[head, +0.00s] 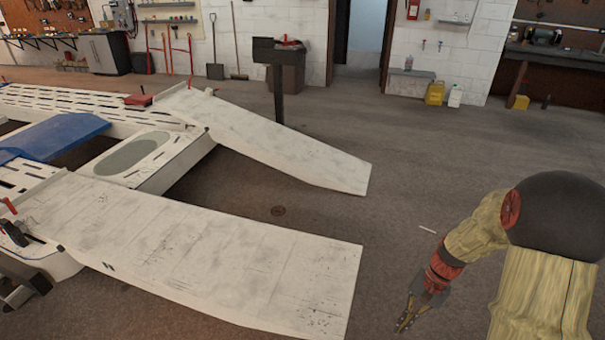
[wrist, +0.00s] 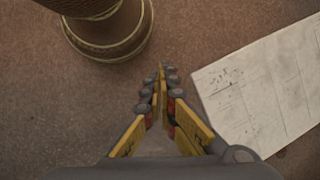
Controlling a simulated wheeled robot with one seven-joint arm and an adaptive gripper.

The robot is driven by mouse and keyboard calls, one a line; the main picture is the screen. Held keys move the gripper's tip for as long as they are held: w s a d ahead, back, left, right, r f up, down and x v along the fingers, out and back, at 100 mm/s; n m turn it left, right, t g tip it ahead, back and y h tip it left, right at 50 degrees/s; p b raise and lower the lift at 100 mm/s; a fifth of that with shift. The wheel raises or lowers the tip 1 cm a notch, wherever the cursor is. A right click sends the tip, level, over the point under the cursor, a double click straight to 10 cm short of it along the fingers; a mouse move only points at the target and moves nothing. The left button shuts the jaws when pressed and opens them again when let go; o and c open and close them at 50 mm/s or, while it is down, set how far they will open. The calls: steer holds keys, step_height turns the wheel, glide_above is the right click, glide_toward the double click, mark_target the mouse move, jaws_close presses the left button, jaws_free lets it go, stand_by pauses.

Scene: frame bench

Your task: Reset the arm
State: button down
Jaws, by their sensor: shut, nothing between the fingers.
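My gripper (head: 405,322) hangs at the lower right of the head view, above the bare floor and to the right of the near white ramp. Its yellow fingers point down. In the wrist view my gripper (wrist: 162,72) shows its two fingers meeting at the tips, with nothing between them. My arm is bent, with wood-patterned links, a dark round joint and a red band near the wrist.
The near white ramp (head: 215,255) slopes down left of my gripper; its end (wrist: 265,95) shows in the wrist view. A far ramp (head: 275,145) lies beyond. A blue panel (head: 55,137) is on the frame bench. Floor (head: 430,175) between the ramps and back wall is mostly clear.

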steer(key=s+a+r+n+t+h, duration=0.1)
steer(key=s+a+r+n+t, duration=0.1)
steer(key=r, duration=0.8)
steer(key=s+a+r+n+t+h+p, duration=0.1)
steer(key=s+a+r+n+t, duration=0.2)
steer(key=s+r, duration=0.4)
steer(key=s+a+r+n+t+h, duration=0.2)
steer(key=s+a+r+t, duration=0.1)
steer(key=r, duration=1)
steer(key=shift+s+a+r+n, duration=0.3)
steer(key=shift+s+a, duration=0.15)
steer(key=shift+s, duration=0.75)
